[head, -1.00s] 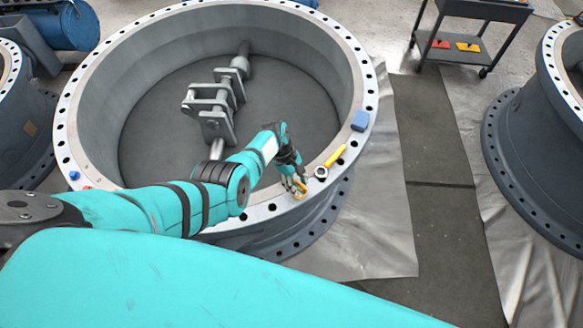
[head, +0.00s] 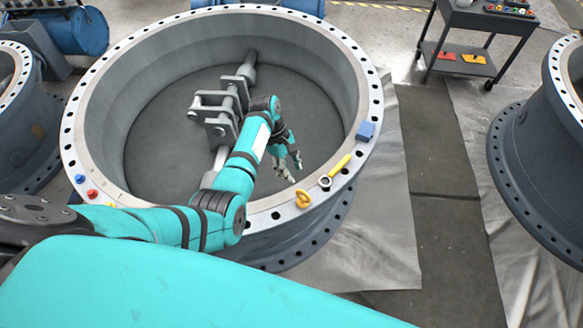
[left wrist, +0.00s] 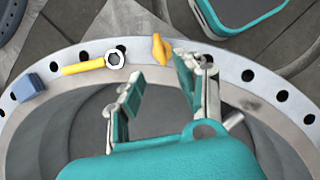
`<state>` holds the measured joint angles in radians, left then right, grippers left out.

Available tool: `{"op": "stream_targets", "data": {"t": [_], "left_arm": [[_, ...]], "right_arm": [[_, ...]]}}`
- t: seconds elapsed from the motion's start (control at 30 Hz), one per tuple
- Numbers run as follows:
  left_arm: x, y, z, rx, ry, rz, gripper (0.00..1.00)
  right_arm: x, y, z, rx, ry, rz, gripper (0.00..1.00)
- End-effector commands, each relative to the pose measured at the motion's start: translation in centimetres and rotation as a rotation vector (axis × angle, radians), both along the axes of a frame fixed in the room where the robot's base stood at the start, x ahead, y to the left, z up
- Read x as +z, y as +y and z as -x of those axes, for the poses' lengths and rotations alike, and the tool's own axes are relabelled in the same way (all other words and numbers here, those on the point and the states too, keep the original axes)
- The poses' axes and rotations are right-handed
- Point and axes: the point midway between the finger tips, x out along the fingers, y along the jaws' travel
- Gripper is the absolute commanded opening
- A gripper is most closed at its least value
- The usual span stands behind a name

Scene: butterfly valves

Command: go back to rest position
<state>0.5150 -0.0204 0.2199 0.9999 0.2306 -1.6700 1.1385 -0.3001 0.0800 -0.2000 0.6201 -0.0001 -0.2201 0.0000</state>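My left gripper (head: 290,170) is over the open inside of the large grey valve ring (head: 75,110), just inward of its front right rim. It is open and empty. In the left wrist view its two fingers (left wrist: 160,85) are spread apart, with the rim beyond them. My right gripper is in neither view.
A yellow-handled ring wrench (head: 335,172) and a blue block (head: 365,131) lie on the rim. Small red (head: 92,194) and blue (head: 80,179) pieces sit at its left. A dark cart (head: 470,50) stands at the back right. Another valve ring (head: 545,160) stands at right.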

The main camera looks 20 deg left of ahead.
Motion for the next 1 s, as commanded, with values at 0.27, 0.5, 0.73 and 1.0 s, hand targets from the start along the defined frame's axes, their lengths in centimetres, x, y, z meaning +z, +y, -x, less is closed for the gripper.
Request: {"op": "stream_targets", "data": {"t": [0.27,0.5,0.73,1.0], "left_arm": [[0.0,0.0,0.0,0.000,0.000,0.000,0.36],[-0.6,0.8,1.0,-0.037,-0.025,-0.026,0.36],[-2.0,4.2,7.3,-0.353,-0.199,-0.189,0.36],[1.5,4.4,16.7,-0.878,-0.408,-0.355,0.36]], "right_arm": [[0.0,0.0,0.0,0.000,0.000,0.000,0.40],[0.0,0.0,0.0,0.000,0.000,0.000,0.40],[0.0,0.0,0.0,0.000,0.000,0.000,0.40],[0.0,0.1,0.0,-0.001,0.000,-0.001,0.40]]}}
